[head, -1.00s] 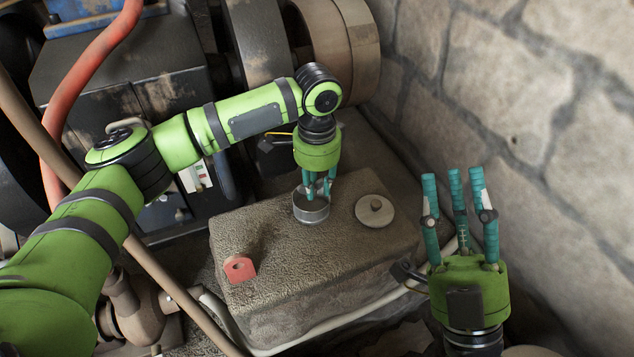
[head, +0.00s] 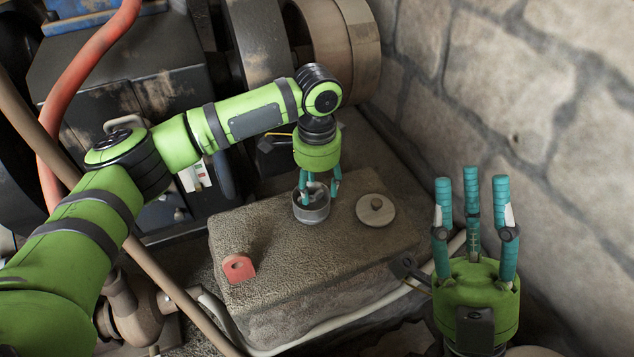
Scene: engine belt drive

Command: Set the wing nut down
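My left gripper (head: 320,190) points down into a small round metal tin (head: 311,212) on the stone block. Its teal fingers are spread apart at the tin's rim. A small grey shape shows between the fingers inside the tin; it may be the wing nut, but it is too small and too covered to be sure. My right gripper (head: 472,195) points up at the right, its fingers spread and empty, well away from the tin.
A round lid-like disc with a knob (head: 375,210) lies right of the tin on the block (head: 290,265). A red tab with a hole (head: 238,267) stands at the block's left. A stone wall (head: 540,110) rises at the right; the engine (head: 120,75) is behind.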

